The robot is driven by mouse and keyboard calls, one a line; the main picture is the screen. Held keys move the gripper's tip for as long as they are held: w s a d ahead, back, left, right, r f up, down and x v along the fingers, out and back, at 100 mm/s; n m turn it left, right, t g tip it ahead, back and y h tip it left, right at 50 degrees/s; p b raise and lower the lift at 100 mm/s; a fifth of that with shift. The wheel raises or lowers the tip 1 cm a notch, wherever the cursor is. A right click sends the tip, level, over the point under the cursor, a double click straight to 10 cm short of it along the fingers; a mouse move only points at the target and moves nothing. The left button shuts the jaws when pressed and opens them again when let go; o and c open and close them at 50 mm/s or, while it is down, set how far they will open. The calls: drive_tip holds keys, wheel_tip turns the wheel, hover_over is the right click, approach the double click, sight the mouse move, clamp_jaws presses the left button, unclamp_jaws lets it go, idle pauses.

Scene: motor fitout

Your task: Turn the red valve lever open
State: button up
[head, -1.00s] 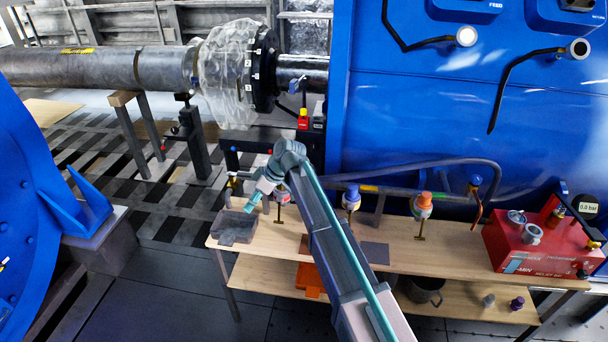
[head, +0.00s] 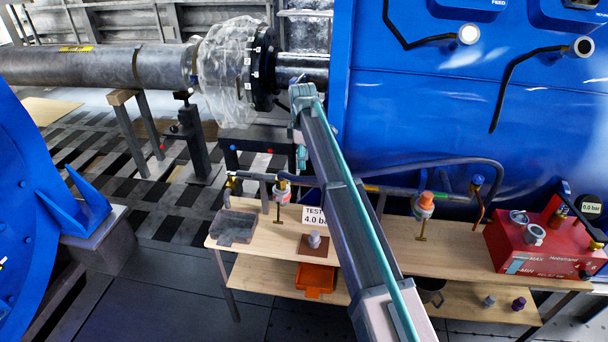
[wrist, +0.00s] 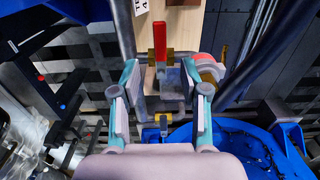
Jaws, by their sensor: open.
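The red valve lever (wrist: 160,42) stands on a brass valve body (wrist: 150,58) in the wrist view. It runs up the picture, beyond my fingertips. My gripper (wrist: 160,82) is open and empty, with one finger to the left and one to the right of the lever's line. The fingers look apart from the lever; the exact depth gap is hard to tell.
A wooden bench (head: 455,257) carries a red pump box (head: 520,250), a grey tray (head: 234,227) and an orange-topped fitting (head: 424,205). A large blue housing (head: 420,110) stands behind on the right. A small yellow-handled fitting (wrist: 162,120) sits below the lever in the wrist view.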

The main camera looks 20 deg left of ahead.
sight(303, 180)
wheel_tip(303, 180, down, 7)
drive_tip(key=shift+f+p, duration=0.2)
drive_tip(key=shift+p, duration=0.8)
clamp_jaws()
